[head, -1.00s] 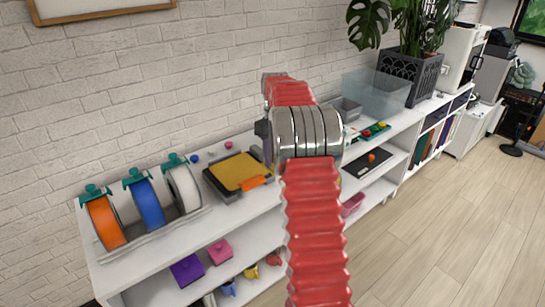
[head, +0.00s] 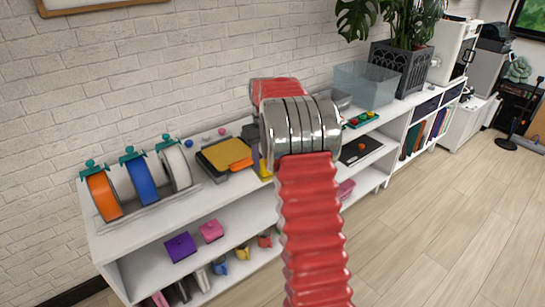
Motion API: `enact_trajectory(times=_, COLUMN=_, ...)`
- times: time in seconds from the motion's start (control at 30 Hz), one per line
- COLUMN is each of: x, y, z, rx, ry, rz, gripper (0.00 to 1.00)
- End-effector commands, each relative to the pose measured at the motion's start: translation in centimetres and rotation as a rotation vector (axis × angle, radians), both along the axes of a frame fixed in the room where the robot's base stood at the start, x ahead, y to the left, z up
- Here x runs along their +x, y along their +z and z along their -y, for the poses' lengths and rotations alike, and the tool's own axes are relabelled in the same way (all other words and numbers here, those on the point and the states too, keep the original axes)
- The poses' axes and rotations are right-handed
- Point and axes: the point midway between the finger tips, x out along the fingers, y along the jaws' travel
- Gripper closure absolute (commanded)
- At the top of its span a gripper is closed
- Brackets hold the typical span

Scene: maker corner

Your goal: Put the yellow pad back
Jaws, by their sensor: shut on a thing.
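My red ribbed arm with its metal joint rises through the middle of the head view and hides what lies behind it. My gripper is not visible. A flat yellow pad-like sheet (head: 221,152) lies on a dark tray (head: 213,172) on the white shelf top, left of my arm, with an orange piece (head: 241,164) at its right front edge. A small yellow thing (head: 264,170) shows at the left edge of my arm, partly hidden. I cannot tell which of these yellow things is the task's pad.
Orange, blue and white spools (head: 142,178) stand on the left of the shelf top. A clear bin (head: 365,85) and a potted plant (head: 402,68) stand to the right. Lower shelves hold a purple box (head: 180,247), a pink box (head: 211,231) and cups.

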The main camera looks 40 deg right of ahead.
Motion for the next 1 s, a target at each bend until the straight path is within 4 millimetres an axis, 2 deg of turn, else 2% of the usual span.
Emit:
enact_trajectory(times=0.37, x=0.3, y=-0.6, z=-8.6, rx=0.002, ry=-0.025, rz=-0.007, gripper=0.84)
enact_trajectory(times=0.47, x=0.1, y=-0.6, z=-11.8, rx=0.001, ry=-0.018, rz=-0.008, gripper=0.84)
enact_trajectory(times=0.7, x=-1.1, y=-0.1, z=-21.8, rx=-0.001, ry=0.046, rz=-0.005, gripper=0.84)
enact_trajectory(times=0.8, x=-1.7, y=0.3, z=-25.4, rx=-0.001, ry=0.086, rz=-0.002, gripper=0.84)
enact_trajectory(times=0.9, x=-2.3, y=0.6, z=-28.1, rx=-0.002, ry=0.123, rz=0.002, gripper=0.84)
enact_trajectory(times=1.0, x=-2.7, y=0.8, z=-29.6, rx=-0.002, ry=0.143, rz=0.004, gripper=0.84)
